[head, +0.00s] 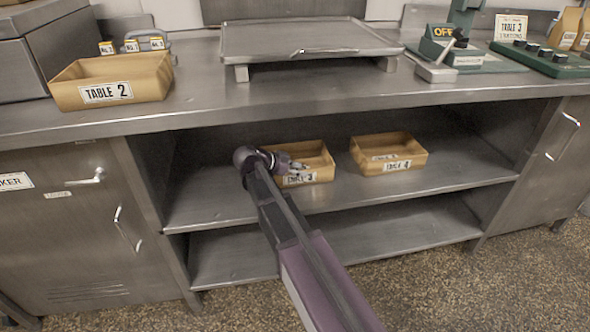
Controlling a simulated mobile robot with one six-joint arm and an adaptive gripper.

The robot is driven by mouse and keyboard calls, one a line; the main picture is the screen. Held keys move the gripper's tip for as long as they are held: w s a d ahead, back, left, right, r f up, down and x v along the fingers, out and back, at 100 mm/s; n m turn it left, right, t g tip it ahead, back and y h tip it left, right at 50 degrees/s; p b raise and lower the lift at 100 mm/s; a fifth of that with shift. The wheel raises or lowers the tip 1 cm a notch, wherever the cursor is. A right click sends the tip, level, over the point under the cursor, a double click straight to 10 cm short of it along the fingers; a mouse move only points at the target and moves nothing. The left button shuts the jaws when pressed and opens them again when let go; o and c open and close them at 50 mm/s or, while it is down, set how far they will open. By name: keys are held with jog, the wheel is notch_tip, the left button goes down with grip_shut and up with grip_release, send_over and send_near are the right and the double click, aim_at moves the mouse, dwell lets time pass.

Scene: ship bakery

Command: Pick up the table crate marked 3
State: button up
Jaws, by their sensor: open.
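The crate marked Table 3 (318,174) is a small open-topped yellow-brown crate on the upper shelf under the counter. Its white label is partly covered by my gripper. My gripper (297,168) is open at the crate's left front side, with its fingers over the front wall. I cannot tell whether they touch the wall. My arm comes in from the lower right and its wrist hides the crate's left end.
A similar crate marked Table 4 (405,163) stands to the right on the same shelf (350,190). A larger Table 2 crate (70,95) is on the counter (215,98) at left. A raised metal tray (300,38) stands on the counter. The lower shelf (400,230) is empty.

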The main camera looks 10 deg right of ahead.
jog(key=shift+b+x, duration=0.35)
jog(key=shift+x, duration=0.85)
jog(key=shift+c, duration=0.2)
grip_shut()
